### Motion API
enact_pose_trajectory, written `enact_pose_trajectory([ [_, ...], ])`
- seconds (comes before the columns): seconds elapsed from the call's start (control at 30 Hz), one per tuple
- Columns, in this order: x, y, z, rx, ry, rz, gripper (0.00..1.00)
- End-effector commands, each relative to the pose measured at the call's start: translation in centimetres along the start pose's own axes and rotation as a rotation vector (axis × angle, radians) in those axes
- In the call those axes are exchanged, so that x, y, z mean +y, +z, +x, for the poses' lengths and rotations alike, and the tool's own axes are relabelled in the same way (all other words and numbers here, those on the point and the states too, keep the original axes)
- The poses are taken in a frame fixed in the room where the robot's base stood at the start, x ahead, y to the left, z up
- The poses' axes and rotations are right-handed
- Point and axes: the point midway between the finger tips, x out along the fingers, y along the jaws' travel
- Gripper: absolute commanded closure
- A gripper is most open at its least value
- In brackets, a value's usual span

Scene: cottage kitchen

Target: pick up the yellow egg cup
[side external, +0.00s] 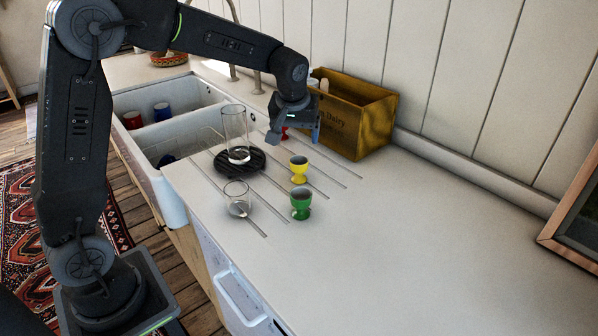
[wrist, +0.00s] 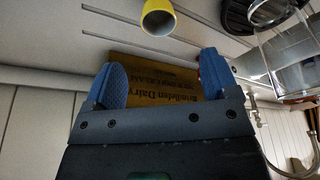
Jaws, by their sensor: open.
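The yellow egg cup (side external: 299,168) stands upright on the grooved white counter in the side view, in front of the wooden crate. In the wrist view the yellow egg cup (wrist: 158,18) shows at the top edge, partly cut off, beyond my fingers. My gripper (side external: 296,138) is above and behind the egg cup, apart from it. Its two blue fingers (wrist: 163,82) are spread with nothing between them; only the crate's lettering shows behind the gap.
A green egg cup (side external: 301,203) and a glass (side external: 237,198) stand nearer the front. A tall glass (side external: 235,135) stands on a black trivet (side external: 239,168) to the left. A red thing (side external: 284,132) is mostly hidden behind my gripper.

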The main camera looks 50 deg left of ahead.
Motion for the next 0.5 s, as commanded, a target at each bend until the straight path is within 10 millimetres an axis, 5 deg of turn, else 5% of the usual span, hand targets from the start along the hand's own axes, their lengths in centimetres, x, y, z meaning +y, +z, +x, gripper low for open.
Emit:
enact_pose_trajectory([
  [0.2,-0.1,0.2,4.5,-0.006,-0.003,0.001,0.20],
  [0.5,0.0,0.2,7.0,-0.003,-0.001,0.002,0.20],
])
